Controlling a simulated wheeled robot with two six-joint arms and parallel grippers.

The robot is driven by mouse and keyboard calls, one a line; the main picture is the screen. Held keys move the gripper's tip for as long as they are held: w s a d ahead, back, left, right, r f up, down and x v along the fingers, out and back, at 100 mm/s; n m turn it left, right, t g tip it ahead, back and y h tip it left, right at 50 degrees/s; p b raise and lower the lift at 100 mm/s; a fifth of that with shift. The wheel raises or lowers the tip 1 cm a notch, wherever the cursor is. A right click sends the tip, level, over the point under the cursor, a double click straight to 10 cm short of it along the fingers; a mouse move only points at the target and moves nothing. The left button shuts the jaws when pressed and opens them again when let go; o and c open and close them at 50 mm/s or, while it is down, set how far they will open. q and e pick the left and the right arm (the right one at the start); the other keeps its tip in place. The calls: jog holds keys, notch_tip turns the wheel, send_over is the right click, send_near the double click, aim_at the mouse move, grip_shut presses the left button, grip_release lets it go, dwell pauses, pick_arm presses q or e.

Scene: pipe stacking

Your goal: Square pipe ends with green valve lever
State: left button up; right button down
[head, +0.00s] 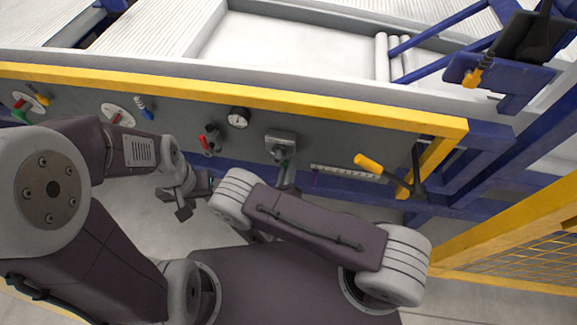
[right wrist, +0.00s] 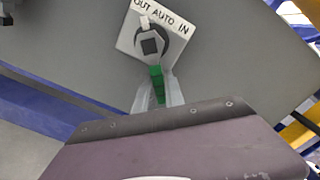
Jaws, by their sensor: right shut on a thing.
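The green valve lever (right wrist: 156,74) hangs down from a dark round hub with a square centre on a pale plate (right wrist: 128,42) marked OUT AUTO IN. The valve plate (head: 281,137) is on the grey panel in the head view, where the lever is small and partly hidden. My right gripper (right wrist: 159,98) is shut on the green lever, one finger on each side of it. It also shows just below the valve in the head view (head: 287,174). My left gripper (head: 181,207) hangs in front of the panel, left of the right arm, apart from the valves. Its finger gap is unclear.
The grey panel also carries a red-handled valve (head: 210,140), a round gauge (head: 238,118) and a white dial (head: 118,115). A yellow-handled tool (head: 368,163) is at the panel's right. A yellow rail (head: 330,112) runs along the panel's top edge. Blue frame beams stand at right.

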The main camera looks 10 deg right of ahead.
jog(key=c, duration=1.4)
grip_release()
jog(key=shift+c, duration=0.2)
